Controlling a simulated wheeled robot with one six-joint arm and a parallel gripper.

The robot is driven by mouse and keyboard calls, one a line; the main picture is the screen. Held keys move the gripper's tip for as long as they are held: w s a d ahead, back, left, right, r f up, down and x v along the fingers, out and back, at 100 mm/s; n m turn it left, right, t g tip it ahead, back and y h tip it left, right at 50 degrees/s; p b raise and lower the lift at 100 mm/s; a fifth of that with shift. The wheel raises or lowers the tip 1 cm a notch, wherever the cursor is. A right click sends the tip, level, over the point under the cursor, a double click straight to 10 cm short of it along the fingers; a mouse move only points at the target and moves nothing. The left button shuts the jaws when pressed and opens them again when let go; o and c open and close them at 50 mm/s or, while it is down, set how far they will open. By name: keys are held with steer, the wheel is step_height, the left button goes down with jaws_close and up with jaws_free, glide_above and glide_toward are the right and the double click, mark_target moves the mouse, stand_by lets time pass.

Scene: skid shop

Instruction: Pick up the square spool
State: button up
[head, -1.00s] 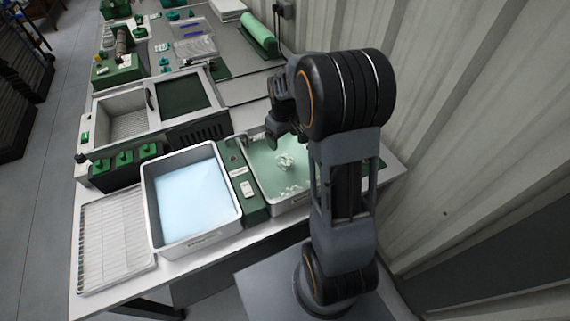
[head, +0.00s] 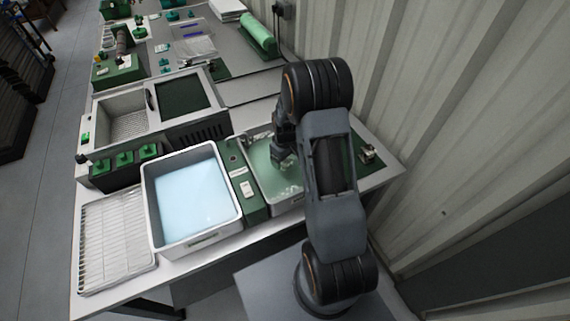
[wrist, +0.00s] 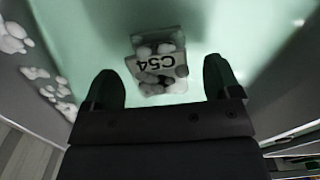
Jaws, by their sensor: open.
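A small grey, square-sided piece marked C54 (wrist: 157,66), which looks like the square spool, lies in the pale green liquid of a tub (wrist: 90,30), with white foam clumps over parts of it. In the wrist view my gripper (wrist: 162,82) is open, with its two dark fingers apart, one on each side of the spool's near end. The spool is between and just beyond the fingertips, and nothing is held. In the head view my gripper (head: 281,160) is low over the green tub (head: 265,200), and the spool cannot be made out there.
A white tub of pale blue liquid (head: 150,215) stands to the left, with a green panel (head: 243,190) between. A wire rack (head: 110,240) lies farther left. A small metal item (head: 367,155) sits right of my arm, near the corrugated wall (head: 430,100).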

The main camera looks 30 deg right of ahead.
mark_target(285, 163)
steer(key=shift+f, duration=1.65)
steer(key=shift+c, duration=0.3)
steer(key=c, duration=1.2)
steer(key=shift+o, duration=0.2)
steer(key=shift+r, duration=0.2)
